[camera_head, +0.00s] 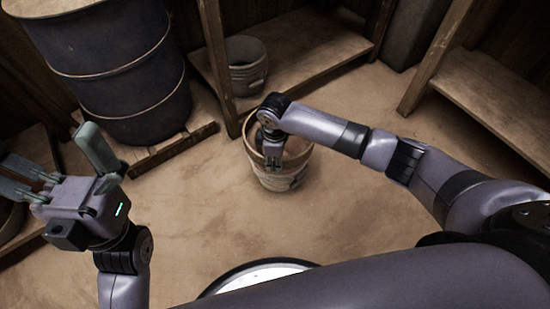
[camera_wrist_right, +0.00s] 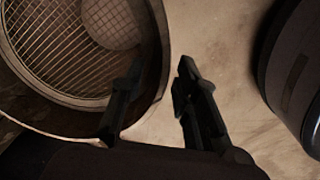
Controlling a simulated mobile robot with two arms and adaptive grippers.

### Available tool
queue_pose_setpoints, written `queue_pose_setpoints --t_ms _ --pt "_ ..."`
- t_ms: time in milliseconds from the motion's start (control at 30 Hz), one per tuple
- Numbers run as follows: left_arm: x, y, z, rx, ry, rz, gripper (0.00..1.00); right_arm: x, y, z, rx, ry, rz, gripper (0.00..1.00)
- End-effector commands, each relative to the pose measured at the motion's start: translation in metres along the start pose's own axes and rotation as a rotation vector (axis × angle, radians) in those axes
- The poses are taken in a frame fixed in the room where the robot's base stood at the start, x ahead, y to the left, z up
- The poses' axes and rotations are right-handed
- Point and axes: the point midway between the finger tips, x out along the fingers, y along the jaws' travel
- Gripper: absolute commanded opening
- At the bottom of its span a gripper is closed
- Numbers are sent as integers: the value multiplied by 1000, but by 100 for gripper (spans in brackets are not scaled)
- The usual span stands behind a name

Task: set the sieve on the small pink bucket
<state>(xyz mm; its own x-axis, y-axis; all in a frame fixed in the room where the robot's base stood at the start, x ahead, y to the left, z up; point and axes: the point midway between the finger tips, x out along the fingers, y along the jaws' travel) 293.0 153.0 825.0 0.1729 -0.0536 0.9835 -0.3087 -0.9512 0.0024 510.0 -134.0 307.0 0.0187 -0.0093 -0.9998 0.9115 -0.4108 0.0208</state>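A round sieve with a wire mesh (camera_wrist_right: 62,45) and a brown rim fills the upper left of the right wrist view. In the head view its tan rim (camera_head: 305,153) appears at the top of a small, pale brownish-pink bucket (camera_head: 282,184) on the floor. The arm partly hides how the two meet. My right gripper (camera_head: 272,164) points down at the near side of the rim. In the wrist view its fingers (camera_wrist_right: 158,95) are apart, one over the sieve's inside and one outside, with the rim between them. My left gripper (camera_head: 62,165) is open and empty at the left.
A dark blue barrel (camera_head: 125,75) stands on a wooden pallet (camera_head: 196,130) at the back left. A grey bucket (camera_head: 246,68) sits on a low wooden shelf (camera_head: 305,62) at the back. Another wooden shelf (camera_head: 495,88) is at the right. The sandy floor (camera_head: 365,215) around the bucket is clear.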

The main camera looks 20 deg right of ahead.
Motion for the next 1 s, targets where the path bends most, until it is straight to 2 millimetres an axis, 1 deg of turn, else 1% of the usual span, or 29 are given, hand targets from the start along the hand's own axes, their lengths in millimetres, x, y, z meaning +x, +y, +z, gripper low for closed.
queue_pose_setpoints --t_ms 67,167,400,500,600,700,800,1000 --pt "0 0 0 0 0 -1 100 -5 1 0 0 1 1 29" --pt "0 0 0 0 -2 -1 100 -18 1 -1 -1 3 3 29" --pt "-1 0 0 -1 -4 -1 100 -69 2 -1 -1 4 5 29" --pt "-1 0 0 -1 -5 -1 100 -89 1 -1 -1 3 4 29" --pt "-1 0 0 -1 -5 -1 100 -104 1 -1 -1 3 4 29" --pt "-1 0 0 -1 -5 -1 100 -114 1 -1 0 3 2 29" --pt "-1 0 0 -1 -5 -1 100 -119 0 0 0 2 2 29" --pt "-1 0 0 -1 -6 -1 100 -120 0 -2 0 9 3 29"
